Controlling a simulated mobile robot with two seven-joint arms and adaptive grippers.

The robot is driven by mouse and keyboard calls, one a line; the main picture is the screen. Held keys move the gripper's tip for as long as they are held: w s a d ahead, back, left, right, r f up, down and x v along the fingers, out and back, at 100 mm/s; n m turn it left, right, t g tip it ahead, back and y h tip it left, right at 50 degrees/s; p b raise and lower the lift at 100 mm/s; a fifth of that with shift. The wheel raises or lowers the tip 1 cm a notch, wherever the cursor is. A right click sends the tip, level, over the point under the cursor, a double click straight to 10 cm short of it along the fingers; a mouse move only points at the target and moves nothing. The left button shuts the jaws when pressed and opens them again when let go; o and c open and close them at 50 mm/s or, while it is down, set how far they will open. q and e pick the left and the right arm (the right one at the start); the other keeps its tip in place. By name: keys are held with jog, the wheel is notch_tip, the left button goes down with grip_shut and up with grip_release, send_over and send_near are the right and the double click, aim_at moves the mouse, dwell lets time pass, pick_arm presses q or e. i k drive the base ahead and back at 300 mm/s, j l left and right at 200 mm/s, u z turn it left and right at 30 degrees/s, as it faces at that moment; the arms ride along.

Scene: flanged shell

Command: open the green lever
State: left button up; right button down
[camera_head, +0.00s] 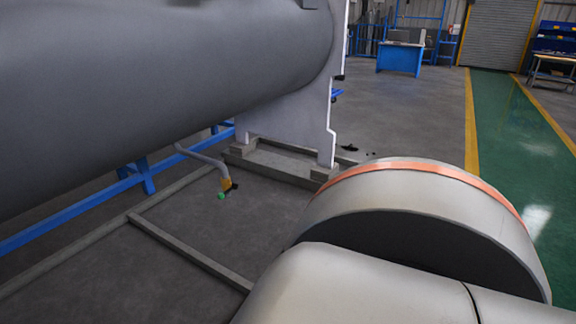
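A small green piece (221,196), which looks like the green lever, sits low near the floor, at the end of a thin grey pipe (205,158) with a yellowish fitting (226,184). It is too small to tell how it is turned. A large part of my own arm, pale grey with an orange band, fills the lower right and hides the floor there. Neither gripper shows, and nothing of mine is seen touching the green piece.
A huge grey cylindrical shell (150,80) spans the upper left, on a pale upright support (300,110). A blue rail (80,220) and grey floor beams (190,254) lie below. A blue bench (400,59) stands far back. A green walkway (515,130) is clear at right.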

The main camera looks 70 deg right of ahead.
aim_at(226, 192)
jog(key=l+z, duration=0.15)
jog(key=z, duration=1.55)
jog(key=i+l+z, duration=0.1)
jog(key=i+l, duration=0.5)
jog(key=l, duration=0.2)
jog(key=i+l+z, duration=0.1)
jog(key=i+l, duration=0.5)
jog(key=l, duration=0.15)
